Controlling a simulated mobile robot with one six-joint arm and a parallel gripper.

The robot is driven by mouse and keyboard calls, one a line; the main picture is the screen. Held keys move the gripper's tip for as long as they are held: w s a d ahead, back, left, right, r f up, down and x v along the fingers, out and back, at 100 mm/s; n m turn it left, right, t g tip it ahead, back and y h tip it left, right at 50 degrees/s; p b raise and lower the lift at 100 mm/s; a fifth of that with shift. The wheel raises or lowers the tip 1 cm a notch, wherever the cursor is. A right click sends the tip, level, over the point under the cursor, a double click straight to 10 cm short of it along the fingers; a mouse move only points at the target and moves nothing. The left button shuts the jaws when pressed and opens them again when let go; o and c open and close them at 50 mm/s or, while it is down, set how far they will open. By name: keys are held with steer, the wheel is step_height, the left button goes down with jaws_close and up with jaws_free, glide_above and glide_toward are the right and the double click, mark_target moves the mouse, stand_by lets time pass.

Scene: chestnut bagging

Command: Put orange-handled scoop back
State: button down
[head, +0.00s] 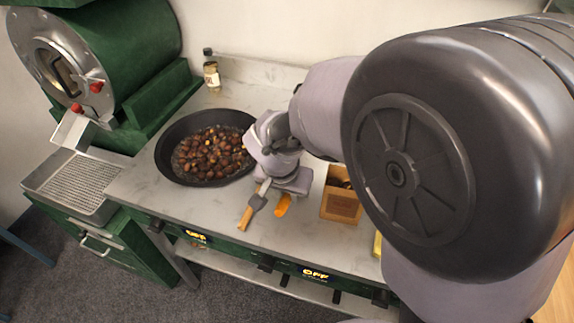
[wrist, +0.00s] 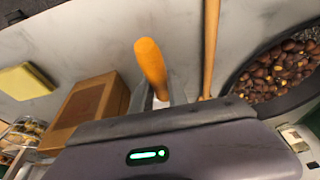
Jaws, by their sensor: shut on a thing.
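The orange-handled scoop shows its handle (head: 282,205) just below my gripper (head: 285,184) in the head view. In the wrist view the orange handle (wrist: 150,65) sticks out past my gripper's housing, with a bit of metal at its base. My gripper is shut on the scoop, low over the steel counter.
A black pan (head: 166,160) of chestnuts (head: 208,153) is left of my gripper. A wooden-handled tool (head: 247,217) lies close beside the scoop. A yellow pad (wrist: 25,81) lies beyond the box. A small bottle (head: 211,75) stands behind.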

steer(key=shift+f+b, duration=0.7)
steer(key=shift+b, duration=0.2)
steer(key=c, duration=1.2)
jaws_free()
steer(key=shift+r, duration=0.1)
